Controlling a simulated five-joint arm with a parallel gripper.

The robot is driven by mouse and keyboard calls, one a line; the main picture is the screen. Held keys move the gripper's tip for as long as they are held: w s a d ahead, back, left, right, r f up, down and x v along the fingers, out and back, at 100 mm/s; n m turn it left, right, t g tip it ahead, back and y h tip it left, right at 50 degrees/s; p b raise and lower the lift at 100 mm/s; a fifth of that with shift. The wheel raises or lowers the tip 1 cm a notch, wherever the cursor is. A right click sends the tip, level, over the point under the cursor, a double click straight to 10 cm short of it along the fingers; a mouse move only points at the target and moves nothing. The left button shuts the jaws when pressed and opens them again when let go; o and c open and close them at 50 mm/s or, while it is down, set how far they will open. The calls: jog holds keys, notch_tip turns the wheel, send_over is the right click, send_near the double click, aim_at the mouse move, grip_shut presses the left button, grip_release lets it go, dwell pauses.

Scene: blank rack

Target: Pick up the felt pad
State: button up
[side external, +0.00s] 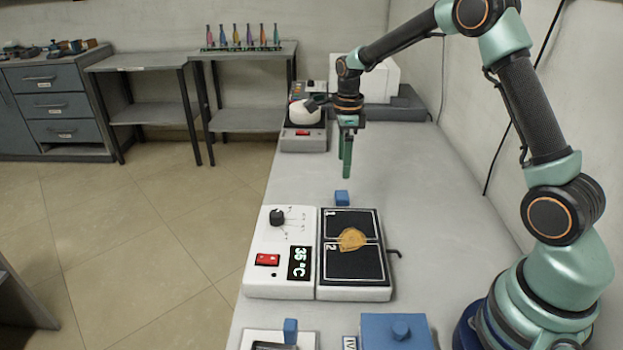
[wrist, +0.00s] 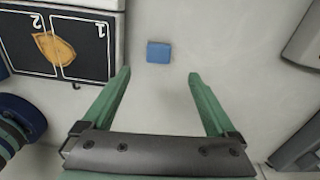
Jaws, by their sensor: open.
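A small blue block-shaped pad (side external: 341,197), which looks most like the felt pad, lies on the grey bench behind the two-panel plate. In the wrist view the blue pad (wrist: 158,53) lies just beyond the fingertips, roughly centred between them. My gripper (side external: 346,168) points down above the bench, behind and above the pad in the side view. In the wrist view my gripper (wrist: 157,75) has its green fingers wide apart with nothing between them. It does not touch the pad.
A white heater unit (side external: 282,250) stands beside the black plate (side external: 352,265), marked 1 and 2, with an orange leaf-shaped piece (side external: 352,240) on it. Another blue block (side external: 290,330) and a blue box (side external: 397,333) stand in front. The bench right of the pad is clear.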

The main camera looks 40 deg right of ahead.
aim_at(342, 195)
notch_tip(342, 195, down, 10)
jog(key=shift+s+a+f, duration=0.1)
jog(key=shift+s, duration=0.05)
dwell(0.4)
jog(key=c, duration=1.4)
